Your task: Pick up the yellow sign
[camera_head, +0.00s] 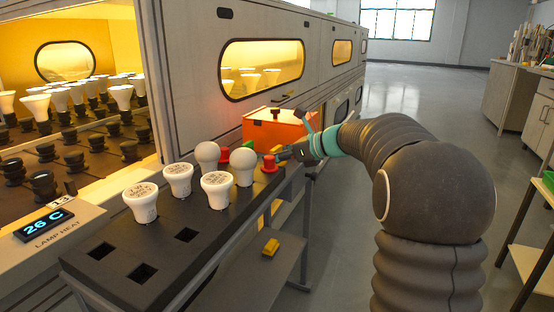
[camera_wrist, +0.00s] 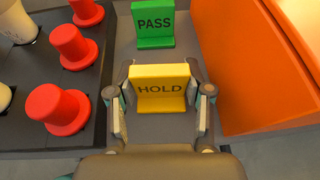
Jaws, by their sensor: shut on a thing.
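The yellow sign (camera_wrist: 160,76), lettered HOLD, stands upright between the two fingers of my gripper (camera_wrist: 163,92) in the wrist view. The fingers are shut on its left and right sides. Its foot appears close to the grey surface below; I cannot tell whether it touches. In the head view my gripper (camera_head: 284,154) is at the far right end of the dark bulb rack, in front of the orange box.
A green PASS sign (camera_wrist: 153,24) stands just beyond. Several red plugs (camera_wrist: 60,107) line the left; the orange box (camera_wrist: 255,60) is close on the right. White bulbs (camera_head: 216,187) sit in the rack (camera_head: 110,270). A small yellow object (camera_head: 271,247) lies on a lower shelf.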

